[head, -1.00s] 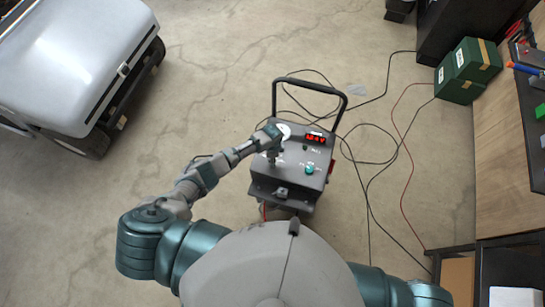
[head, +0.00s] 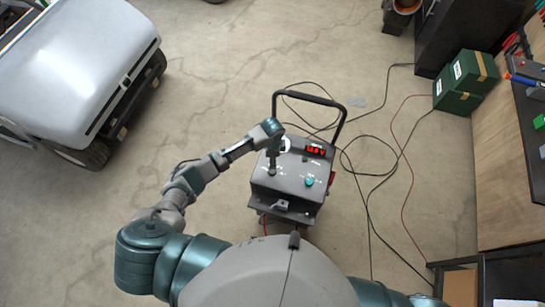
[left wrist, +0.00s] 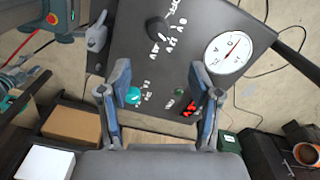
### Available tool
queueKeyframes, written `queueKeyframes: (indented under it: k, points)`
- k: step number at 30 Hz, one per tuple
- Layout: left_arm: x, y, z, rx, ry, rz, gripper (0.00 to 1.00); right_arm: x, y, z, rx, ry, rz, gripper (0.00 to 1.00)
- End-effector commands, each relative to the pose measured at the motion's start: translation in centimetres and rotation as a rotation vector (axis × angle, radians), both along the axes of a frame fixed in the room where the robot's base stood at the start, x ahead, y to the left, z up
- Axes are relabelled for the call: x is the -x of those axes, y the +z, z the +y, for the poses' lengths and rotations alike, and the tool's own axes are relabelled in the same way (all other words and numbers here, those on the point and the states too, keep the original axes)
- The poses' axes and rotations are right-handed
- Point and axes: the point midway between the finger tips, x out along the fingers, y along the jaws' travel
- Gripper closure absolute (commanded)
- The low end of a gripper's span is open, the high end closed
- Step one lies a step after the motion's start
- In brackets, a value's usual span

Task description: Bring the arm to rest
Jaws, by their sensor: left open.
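The dark grey wheeled cart (head: 290,205) stands on the floor in front of me, its push handle at the far side. Its top panel carries a white dial gauge (left wrist: 228,52), a red lit display (head: 316,151), a teal button (head: 309,182) and a black knob (left wrist: 158,28). My left gripper (head: 272,160) is over the left part of the panel and hides part of the gauge in the head view. In the left wrist view the left gripper (left wrist: 160,75) has its fingers apart with nothing between them. My right gripper is out of view.
A white vehicle (head: 75,65) stands at upper left. Black and red cables (head: 385,155) lie on the floor right of the cart. Green boxes (head: 465,82) and a workbench (head: 505,170) line the right side. The floor between vehicle and cart is clear.

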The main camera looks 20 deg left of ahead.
Motion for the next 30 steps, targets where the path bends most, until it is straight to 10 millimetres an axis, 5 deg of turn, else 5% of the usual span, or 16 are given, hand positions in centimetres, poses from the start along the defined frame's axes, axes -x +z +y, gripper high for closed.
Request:
queueKeyframes:
  k: [16, 23, 30]
  points:
    - [1.1, -0.5, -0.9, 0.022, 0.008, -0.002, 0.37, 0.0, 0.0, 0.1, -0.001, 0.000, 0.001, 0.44]
    - [9.3, -1.3, -5.5, 0.195, 0.192, -0.048, 0.37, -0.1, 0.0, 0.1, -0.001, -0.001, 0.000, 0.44]
    - [16.3, 0.6, -2.8, 0.284, 0.579, -0.129, 0.37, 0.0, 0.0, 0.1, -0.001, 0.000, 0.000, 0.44]
